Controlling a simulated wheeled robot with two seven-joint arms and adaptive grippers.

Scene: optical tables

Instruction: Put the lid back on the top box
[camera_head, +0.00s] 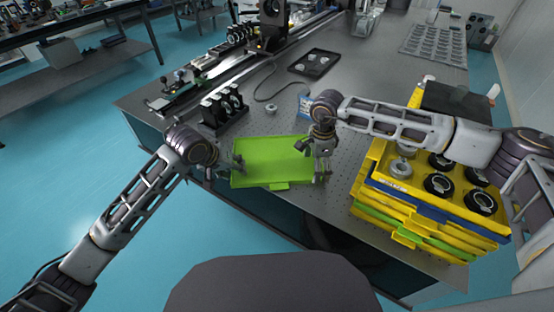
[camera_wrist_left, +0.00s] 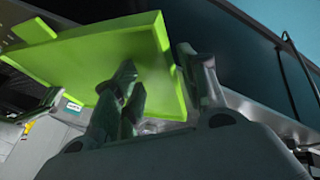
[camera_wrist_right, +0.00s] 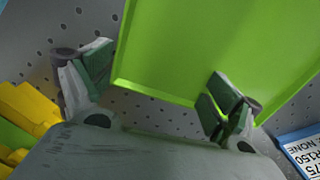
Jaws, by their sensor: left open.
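The bright green lid (camera_head: 272,160) is near the front edge of the optical table; I cannot tell whether it touches the tabletop. The top box (camera_head: 376,166) is yellow, open, and holds several black ring mounts; it tops the stack at the right. My left gripper (camera_head: 237,168) is open at the lid's left edge. In the left wrist view, its fingers (camera_wrist_left: 165,88) stand either side of the lid's edge. My right gripper (camera_head: 318,166) is at the lid's right edge. In the right wrist view, its fingers (camera_wrist_right: 158,90) are wide apart around the lid's edge.
A black lens rack (camera_head: 222,107) stands behind the lid at left. My right forearm passes over the box's back side.

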